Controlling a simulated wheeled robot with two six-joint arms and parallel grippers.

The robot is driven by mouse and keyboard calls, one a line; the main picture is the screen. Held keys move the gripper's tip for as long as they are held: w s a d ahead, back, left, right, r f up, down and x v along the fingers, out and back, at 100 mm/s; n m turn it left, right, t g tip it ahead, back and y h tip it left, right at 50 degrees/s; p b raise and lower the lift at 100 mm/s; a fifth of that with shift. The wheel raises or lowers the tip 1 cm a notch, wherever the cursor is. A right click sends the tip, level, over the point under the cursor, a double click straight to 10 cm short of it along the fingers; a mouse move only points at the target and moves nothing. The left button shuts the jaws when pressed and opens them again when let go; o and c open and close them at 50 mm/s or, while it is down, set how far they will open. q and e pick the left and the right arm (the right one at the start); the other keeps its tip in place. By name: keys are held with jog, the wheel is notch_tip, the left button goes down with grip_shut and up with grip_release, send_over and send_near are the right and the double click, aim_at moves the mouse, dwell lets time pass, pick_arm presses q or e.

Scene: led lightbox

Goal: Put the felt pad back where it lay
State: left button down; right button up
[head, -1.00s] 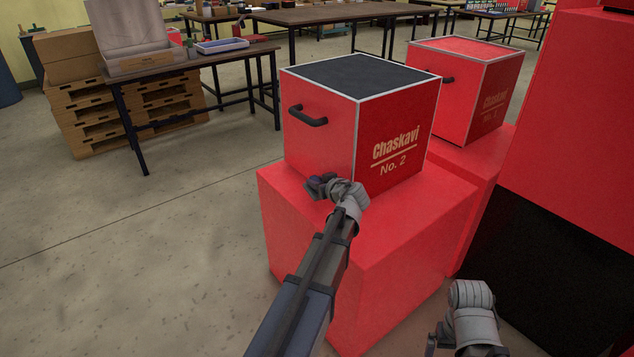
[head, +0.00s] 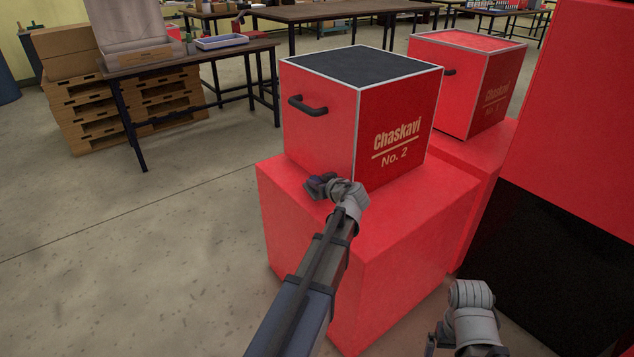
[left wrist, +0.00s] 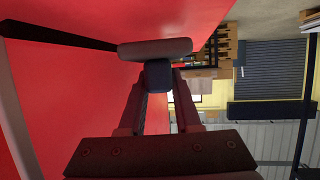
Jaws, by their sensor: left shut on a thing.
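My left gripper (head: 318,186) is in front of the lower front edge of the red box marked "Chaskavi No. 2" (head: 395,165), above the red plinth (head: 390,240). In the left wrist view its two fingers (left wrist: 158,90) are shut on a small dark blue block. Across the end of this block is a flat grey pad with rounded ends, which I take for the felt pad (left wrist: 155,49). In the head view the held thing is small and dark and partly hidden by the gripper. My right gripper is not visible; only part of its arm shows at the bottom.
The box has a dark top (head: 362,66) and a black handle (head: 308,106). A second red box (head: 490,100) with a bright top stands behind it on another plinth. A large red and black block (head: 575,120) fills the right.

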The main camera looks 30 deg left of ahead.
pick_arm(q)
jog(key=shift+f+b, duration=0.65)
jog(key=c, duration=0.5)
grip_release()
jog(key=p+v, duration=0.2)
jog(key=v, duration=0.4)
jog(key=shift+s+d+r+p, duration=0.2)
jog(key=shift+s+r+p, duration=0.05)
jog(key=shift+p, duration=0.15)
jog(key=shift+s+d+r, duration=0.15)
jog(key=shift+s+d, duration=0.15)
jog(key=shift+d, duration=0.2)
